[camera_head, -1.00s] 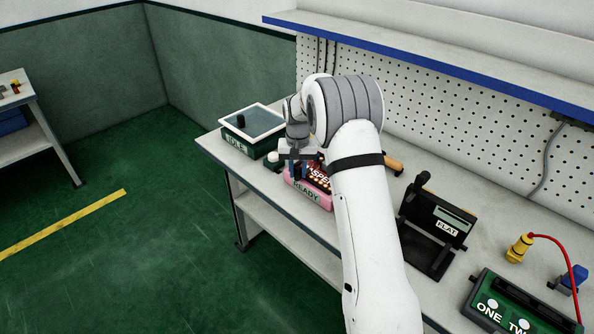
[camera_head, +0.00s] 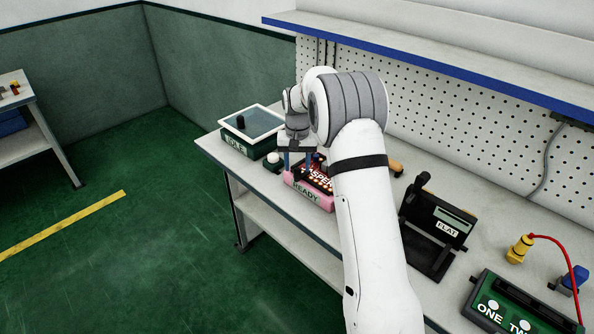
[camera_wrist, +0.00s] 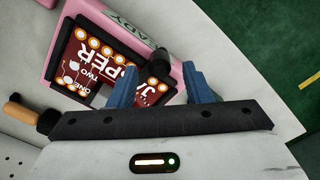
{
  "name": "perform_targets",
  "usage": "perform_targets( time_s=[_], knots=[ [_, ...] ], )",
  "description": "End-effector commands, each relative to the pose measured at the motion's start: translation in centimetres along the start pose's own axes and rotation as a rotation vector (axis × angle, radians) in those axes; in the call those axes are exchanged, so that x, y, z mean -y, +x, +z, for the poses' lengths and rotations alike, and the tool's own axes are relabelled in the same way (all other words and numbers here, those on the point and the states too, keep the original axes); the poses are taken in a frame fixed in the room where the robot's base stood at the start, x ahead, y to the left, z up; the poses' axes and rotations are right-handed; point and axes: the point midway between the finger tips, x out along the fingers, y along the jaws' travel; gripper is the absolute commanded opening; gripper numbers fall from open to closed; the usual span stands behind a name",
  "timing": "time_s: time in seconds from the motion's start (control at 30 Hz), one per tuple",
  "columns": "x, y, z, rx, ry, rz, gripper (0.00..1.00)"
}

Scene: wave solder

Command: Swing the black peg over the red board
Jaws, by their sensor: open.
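The red board (camera_wrist: 98,62) with white lettering and copper pads lies in a pink holder (camera_wrist: 62,40) labelled READY. In the head view the board (camera_head: 320,178) and holder (camera_head: 312,197) are near the bench's front edge, partly behind my arm. A black peg (camera_wrist: 160,62) stands at the board's edge in the wrist view, beside the lettering. My gripper (camera_wrist: 162,76) is open, its blue fingers on either side of the peg with a gap each side. In the head view my gripper (camera_head: 298,162) is over the holder's left end.
A tray labelled IDLE (camera_head: 237,144) with a dark top and another black knob (camera_head: 241,122) stands left. A white button (camera_head: 273,157) sits between tray and holder. A wooden handle (camera_wrist: 17,111) lies behind the holder.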

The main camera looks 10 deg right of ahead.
Motion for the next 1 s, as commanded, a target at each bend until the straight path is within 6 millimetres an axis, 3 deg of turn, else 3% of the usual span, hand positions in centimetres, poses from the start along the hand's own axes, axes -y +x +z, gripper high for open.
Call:
perform_targets(
  time_s=[0.1, 0.3, 0.73, 0.87, 1.0],
  knots=[
    [0.0, -2.2, 0.0, -0.002, 0.0, 0.0, 0.45],
    [0.0, -4.4, 0.0, -0.001, 0.0, 0.0, 0.45],
    [0.0, -5.0, 0.2, -0.001, 0.0, 0.0, 0.45],
    [-0.6, -7.1, 2.0, -0.019, -0.011, -0.004, 0.45],
    [-1.8, -10.6, 6.2, -0.049, -0.034, -0.009, 0.45]
  ],
)
